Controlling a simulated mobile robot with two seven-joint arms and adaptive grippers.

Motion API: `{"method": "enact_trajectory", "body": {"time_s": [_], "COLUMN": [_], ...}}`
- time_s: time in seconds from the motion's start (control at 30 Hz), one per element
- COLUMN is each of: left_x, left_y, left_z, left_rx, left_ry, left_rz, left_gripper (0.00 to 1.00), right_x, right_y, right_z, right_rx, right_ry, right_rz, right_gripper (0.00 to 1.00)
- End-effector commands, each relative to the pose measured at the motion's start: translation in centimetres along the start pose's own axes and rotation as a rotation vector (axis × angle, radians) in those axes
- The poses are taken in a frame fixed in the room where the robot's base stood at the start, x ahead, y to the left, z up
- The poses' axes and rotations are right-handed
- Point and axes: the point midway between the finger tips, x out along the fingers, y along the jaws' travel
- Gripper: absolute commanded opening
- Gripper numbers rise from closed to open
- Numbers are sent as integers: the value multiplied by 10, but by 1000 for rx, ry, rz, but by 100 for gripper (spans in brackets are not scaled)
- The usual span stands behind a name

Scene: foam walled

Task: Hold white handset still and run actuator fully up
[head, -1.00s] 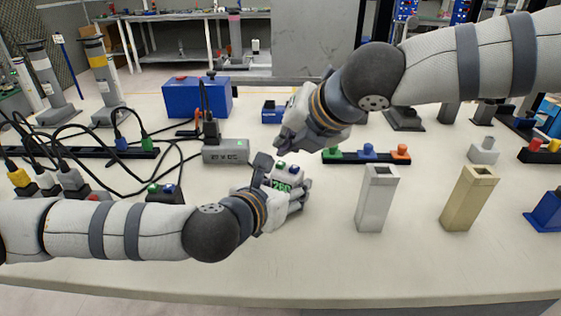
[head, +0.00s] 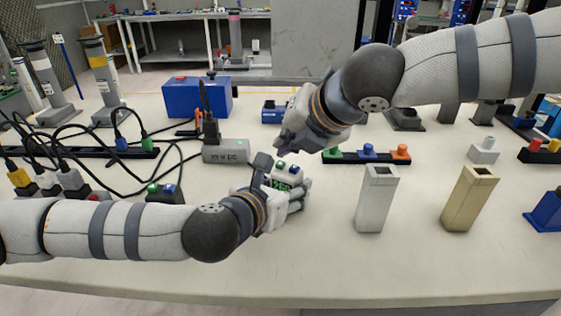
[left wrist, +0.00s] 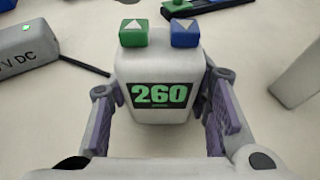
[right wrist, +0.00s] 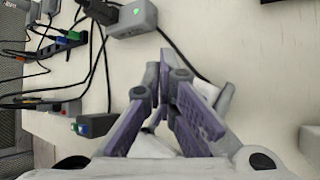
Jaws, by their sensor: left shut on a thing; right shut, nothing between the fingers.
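The white handset (head: 283,181) stands in my left gripper (head: 275,190), which is shut on it. In the left wrist view the handset (left wrist: 160,72) sits between the purple finger pads. Its green display reads 260. On its top are a green up-arrow button (left wrist: 133,32) and a blue down-arrow button (left wrist: 185,33). My right gripper (head: 284,142) is shut and empty, above and apart from the handset. Its closed fingers (right wrist: 168,72) hide part of what lies below. Upright columns with a white band (head: 38,65) and a yellow band (head: 99,65) stand at the back left; which is the actuator, I cannot tell.
A grey power box (head: 226,151) and tangled black cables lie left of the handset. A blue box (head: 196,97) is behind. A white hollow post (head: 377,200) and a tan post (head: 469,200) stand to the right. The front of the table is clear.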

Motion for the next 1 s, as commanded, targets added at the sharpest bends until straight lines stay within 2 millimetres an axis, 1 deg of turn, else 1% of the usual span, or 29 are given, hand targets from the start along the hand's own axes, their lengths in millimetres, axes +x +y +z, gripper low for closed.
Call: {"method": "enact_trajectory", "body": {"time_s": [0.17,1.0], "left_x": [0,0], "left_y": [0,0], "left_z": [0,0], "left_rx": [0,0], "left_ry": [0,0], "left_rz": [0,0], "left_gripper": [13,13], "right_x": [5,9], "right_y": [-3,-7], "right_z": [-4,-7], "right_rx": [0,1], "right_ry": [1,1], "right_rz": [0,-1], "right_gripper": [0,0]}}
